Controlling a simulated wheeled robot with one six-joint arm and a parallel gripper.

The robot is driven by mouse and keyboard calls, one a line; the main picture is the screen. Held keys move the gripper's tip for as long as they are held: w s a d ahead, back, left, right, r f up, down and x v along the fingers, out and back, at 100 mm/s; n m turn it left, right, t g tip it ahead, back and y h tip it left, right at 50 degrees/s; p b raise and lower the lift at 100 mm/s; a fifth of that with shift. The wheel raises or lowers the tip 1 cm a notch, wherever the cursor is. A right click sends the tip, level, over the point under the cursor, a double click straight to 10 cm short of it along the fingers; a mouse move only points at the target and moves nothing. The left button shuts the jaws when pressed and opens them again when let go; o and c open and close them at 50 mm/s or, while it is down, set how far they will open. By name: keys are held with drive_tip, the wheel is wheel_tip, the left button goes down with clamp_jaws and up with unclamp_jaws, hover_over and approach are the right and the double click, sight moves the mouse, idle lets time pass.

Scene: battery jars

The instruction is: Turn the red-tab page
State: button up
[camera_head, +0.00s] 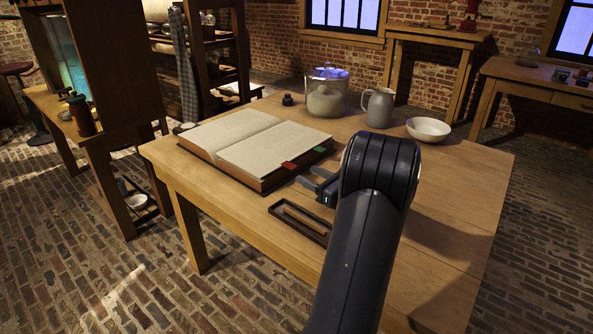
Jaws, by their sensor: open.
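A thick open book (235,138) lies on the left part of the wooden table (450,190), with pages showing on both sides of its fold. A red tab (289,165) sticks out from the near right edge of the right-hand page block. A green tab (319,149) sits further back along the same edge. My gripper (306,183) is open and empty, just right of the book's edge, close to the red tab. I cannot tell whether a finger touches the tab. My arm hides part of the gripper and the table behind it.
A narrow dark tray (283,209) lies in front of my gripper. A glass jar (327,95), a grey pitcher (380,107), a white bowl (428,130) and a small dark inkwell (287,100) stand along the back. The table's right side is clear.

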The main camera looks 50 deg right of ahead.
drive_tip(key=w, duration=0.5)
drive_tip(key=shift+w+a+b, duration=0.15)
drive_tip(key=shift+w+b, duration=0.15)
drive_tip(key=shift+w, duration=0.1)
drive_tip(key=shift+c, duration=0.3)
clamp_jaws()
